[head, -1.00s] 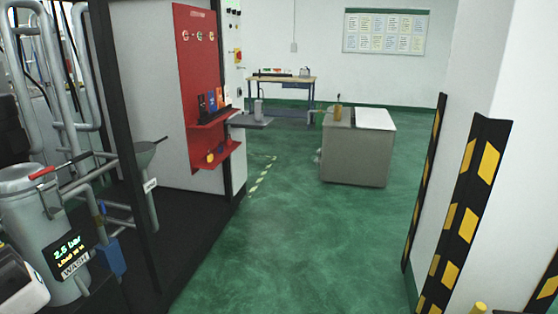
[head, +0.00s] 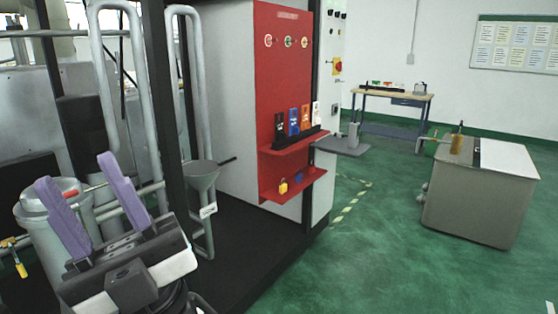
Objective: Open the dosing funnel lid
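The dosing funnel (head: 203,175) is a grey-green cone beside the dark frame post, left of the red board, with a small white label below it. A dark handle sticks out to its right. I cannot make out whether its lid is open or shut. My gripper (head: 82,180) is at the lower left, with its two purple fingers spread apart and nothing between them. It is left of the funnel, apart from it in the picture, and in front of a grey canister (head: 40,205) with a red handle, partly hiding it.
Grey pipes (head: 105,60) and the dark post (head: 173,90) stand around the funnel. The red board (head: 283,70) with shelves, tags and a yellow padlock is to its right. A grey cabinet (head: 470,205) and a workbench (head: 390,97) stand farther off. The green floor (head: 370,260) between is clear.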

